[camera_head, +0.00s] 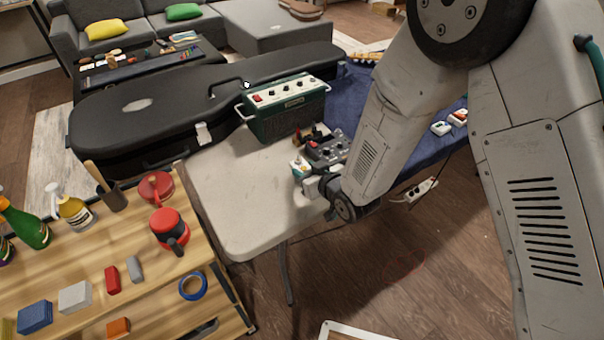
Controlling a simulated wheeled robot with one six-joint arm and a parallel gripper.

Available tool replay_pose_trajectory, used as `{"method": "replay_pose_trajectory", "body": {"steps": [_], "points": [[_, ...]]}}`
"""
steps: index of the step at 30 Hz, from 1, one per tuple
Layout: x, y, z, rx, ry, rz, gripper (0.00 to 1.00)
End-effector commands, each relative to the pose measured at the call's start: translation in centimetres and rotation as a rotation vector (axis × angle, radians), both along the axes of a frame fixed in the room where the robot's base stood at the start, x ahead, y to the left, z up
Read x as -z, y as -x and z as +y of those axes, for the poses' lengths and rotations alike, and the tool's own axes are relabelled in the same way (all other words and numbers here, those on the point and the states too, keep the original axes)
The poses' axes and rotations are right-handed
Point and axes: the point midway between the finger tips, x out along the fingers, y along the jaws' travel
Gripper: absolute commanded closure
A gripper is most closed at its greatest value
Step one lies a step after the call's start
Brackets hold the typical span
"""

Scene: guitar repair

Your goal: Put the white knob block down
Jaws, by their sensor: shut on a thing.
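My arm reaches down from the upper right, and my gripper (309,180) is low over the right part of the white table (250,205). It is shut on the small white knob block (299,167), which shows pale and teal at the fingertips. My wrist and arm hide part of the block and the fingers. I cannot tell whether the block touches the table top.
A dark pedal-like box (328,148) stands close behind my gripper. A green amplifier (286,107) and black guitar case (150,110) are farther back. Small white blocks (440,128) lie on the blue cloth (400,152). The table's front left is clear; a wooden bench (150,265) is at left.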

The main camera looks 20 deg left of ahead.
Motion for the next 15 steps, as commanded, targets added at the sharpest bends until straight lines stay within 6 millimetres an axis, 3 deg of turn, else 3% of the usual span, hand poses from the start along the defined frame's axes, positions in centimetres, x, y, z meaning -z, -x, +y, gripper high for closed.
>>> {"method": "replay_pose_trajectory", "body": {"steps": [3, 9, 15], "points": [[0.4, -0.3, 0.8, -0.002, 0.001, 0.002, 0.83], [3.6, 0.0, 1.1, -0.007, 0.003, 0.002, 0.83], [3.6, 0.1, 1.3, -0.010, 0.000, 0.000, 0.83]]}}
